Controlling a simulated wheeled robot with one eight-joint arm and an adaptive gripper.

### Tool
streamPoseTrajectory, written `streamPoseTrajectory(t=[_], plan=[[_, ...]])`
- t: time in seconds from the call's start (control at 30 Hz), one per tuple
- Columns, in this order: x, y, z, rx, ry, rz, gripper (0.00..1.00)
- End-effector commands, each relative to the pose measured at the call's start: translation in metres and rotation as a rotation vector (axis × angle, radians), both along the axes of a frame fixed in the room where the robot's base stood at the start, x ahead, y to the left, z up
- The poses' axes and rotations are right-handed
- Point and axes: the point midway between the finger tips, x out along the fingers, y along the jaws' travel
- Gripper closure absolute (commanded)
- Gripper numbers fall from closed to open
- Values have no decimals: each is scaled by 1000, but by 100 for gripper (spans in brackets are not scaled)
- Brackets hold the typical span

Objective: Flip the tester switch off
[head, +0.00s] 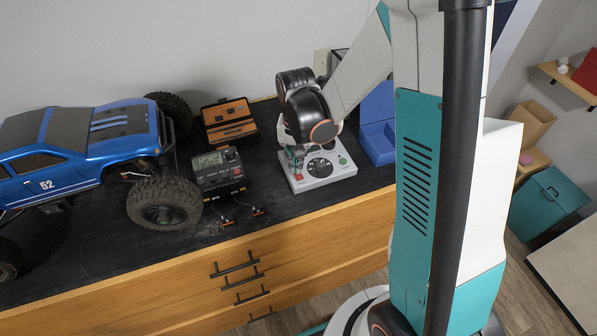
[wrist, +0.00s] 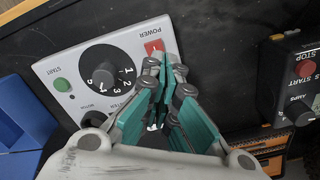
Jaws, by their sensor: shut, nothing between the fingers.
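The tester is a pale grey box (head: 325,181) on the dark bench top, with its panel also in the wrist view (wrist: 125,50). A red switch (wrist: 153,47) sits by the POWER label at the panel's edge. Which way the switch is tipped is hard to tell. The panel also has a black numbered dial (wrist: 103,75) and a green START button (wrist: 62,85). My gripper (wrist: 167,62) is shut and empty, its fingertips right beside the red switch. Whether they touch it is unclear. In the head view my gripper (head: 297,160) is over the tester's left side.
A black charger with a display (head: 217,170) stands left of the tester, leads in front. A blue RC crawler (head: 85,145) fills the left. An open orange-black case (head: 228,122) is behind, and a blue bin (head: 377,135) stands right of the tester.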

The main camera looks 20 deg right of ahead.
Motion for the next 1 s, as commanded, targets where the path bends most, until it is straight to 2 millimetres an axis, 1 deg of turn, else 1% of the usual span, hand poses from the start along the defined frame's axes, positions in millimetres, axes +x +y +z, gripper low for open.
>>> streamPoseTrajectory(t=[0.03, 0.67, 0.77, 1.0], plan=[[0, 0, 6, 0, 0, 0, 100], [0, 0, 51, 0, 0, 0, 100], [0, 0, 54, 0, 0, 0, 100], [0, 0, 53, 0, 0, 0, 100]])
